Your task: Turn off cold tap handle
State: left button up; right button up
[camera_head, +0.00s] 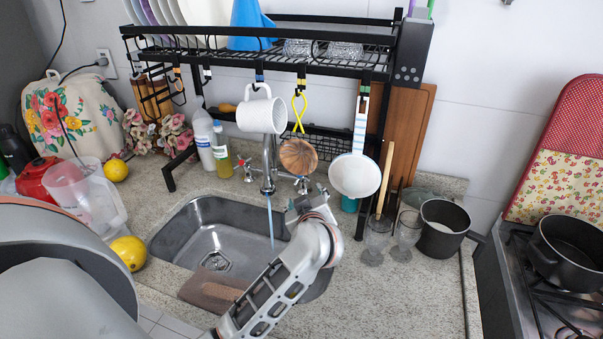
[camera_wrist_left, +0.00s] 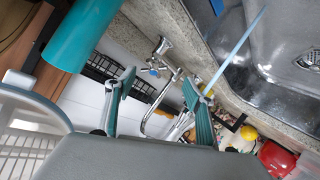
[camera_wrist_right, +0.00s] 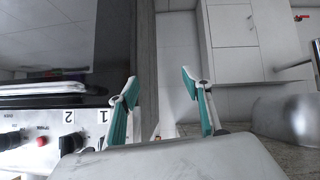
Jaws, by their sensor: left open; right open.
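The chrome tap (camera_head: 268,160) stands behind the steel sink, and a stream of water (camera_head: 271,222) runs from it. The cold tap handle (camera_head: 304,184) is on its right side, close to my left gripper. In the left wrist view the handle (camera_wrist_left: 162,47) shows just beyond the fingertips, with a blue mark beside it. My left gripper (camera_wrist_left: 158,84) is open and empty, and I see no contact with the handle. In the head view its fingers are mostly hidden by my wrist. My right gripper (camera_wrist_right: 159,78) is open and empty, low by the stove front, outside the head view.
A black rack (camera_head: 260,58) spans the sink, with a white mug (camera_head: 262,112), wooden ladle (camera_head: 298,157) and white strainer (camera_head: 355,174) hanging near the tap. Glasses (camera_head: 377,238) and a dark pot (camera_head: 441,230) stand right. A teal cup (camera_wrist_left: 82,35) is near my left gripper.

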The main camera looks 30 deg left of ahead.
pick_arm(q)
jog(key=w+a, duration=0.2)
jog(key=w, duration=0.1)
jog(key=w+a, duration=0.2)
jog(key=w, duration=0.1)
jog(key=w+a, duration=0.2)
jog(key=shift+w+a+f, duration=0.25)
jog(key=shift+w+a, duration=0.1)
jog(key=shift+w, duration=0.05)
jog(key=shift+x, duration=0.85)
